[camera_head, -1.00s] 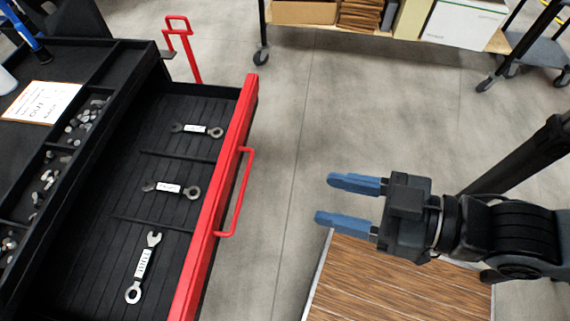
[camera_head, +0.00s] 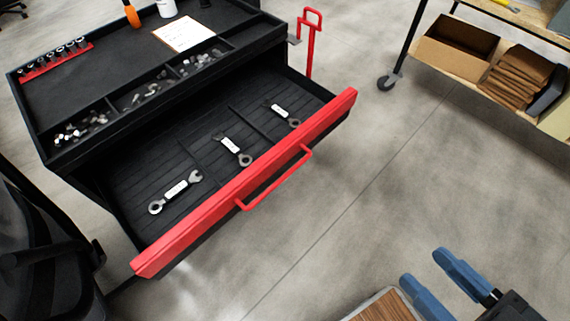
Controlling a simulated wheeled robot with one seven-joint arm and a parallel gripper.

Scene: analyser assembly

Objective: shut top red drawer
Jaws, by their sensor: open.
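The top red drawer (camera_head: 250,181) is pulled well out of the black tool cart, with its red front facing the lower right. Its red bar handle (camera_head: 276,181) is on the outside of that front. Three labelled wrenches lie in the drawer: one near the left (camera_head: 176,191), one in the middle (camera_head: 234,149) and one near the far end (camera_head: 283,115). My gripper (camera_head: 431,277) is at the bottom right, with two blue fingers apart and nothing between them. It is well clear of the drawer and handle. Part of my gripper is cut off by the lower edge.
The cart top (camera_head: 105,75) carries sockets, a paper sheet (camera_head: 184,34) and bins of small metal parts. A red side handle (camera_head: 311,40) stands behind the drawer. A shelf with cardboard boxes (camera_head: 457,44) is at upper right. Open floor (camera_head: 375,180) lies in front of the drawer.

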